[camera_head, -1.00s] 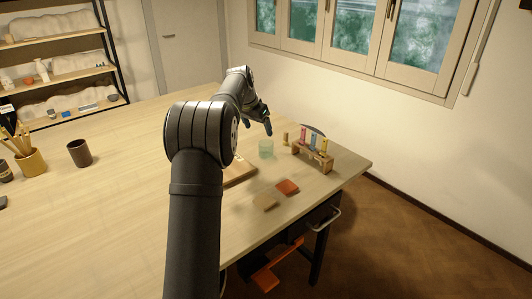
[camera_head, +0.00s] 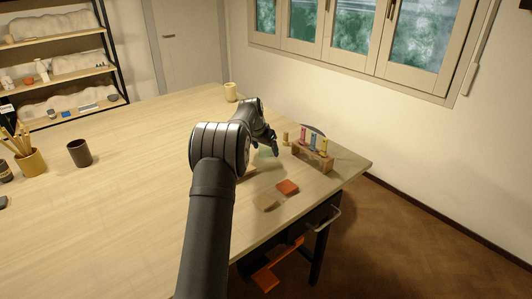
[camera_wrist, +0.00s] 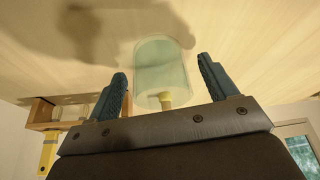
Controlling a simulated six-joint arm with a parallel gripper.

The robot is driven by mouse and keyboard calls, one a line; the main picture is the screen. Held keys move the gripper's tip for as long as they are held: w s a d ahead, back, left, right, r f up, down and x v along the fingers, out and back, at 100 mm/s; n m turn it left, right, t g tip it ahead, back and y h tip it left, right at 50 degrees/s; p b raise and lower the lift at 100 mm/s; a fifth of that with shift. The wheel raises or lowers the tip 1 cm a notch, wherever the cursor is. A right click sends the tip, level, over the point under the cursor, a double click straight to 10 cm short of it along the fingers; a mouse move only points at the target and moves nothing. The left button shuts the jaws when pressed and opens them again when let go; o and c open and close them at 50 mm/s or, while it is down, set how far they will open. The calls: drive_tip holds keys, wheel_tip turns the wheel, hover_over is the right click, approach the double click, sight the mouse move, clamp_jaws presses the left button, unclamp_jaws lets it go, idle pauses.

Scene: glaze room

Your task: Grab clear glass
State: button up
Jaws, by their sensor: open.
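The clear glass (camera_head: 266,153) stands on the table near its right part, partly hidden by my gripper in the head view. In the wrist view the pale green-tinted glass (camera_wrist: 160,65) shows between the two fingers, with a gap on each side. My gripper (camera_wrist: 160,72) is open, its blue-grey fingers apart and not visibly touching the glass. In the head view my gripper (camera_head: 273,147) is right at the glass, and its fingertips are hard to make out.
A cream cup (camera_head: 230,92) stands at the back.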

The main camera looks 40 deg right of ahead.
drive_tip(key=shift+c, duration=0.5)
drive_tip(key=c, duration=1.1)
drive_tip(key=shift+o, duration=0.2)
drive_tip(key=shift+r, duration=0.1)
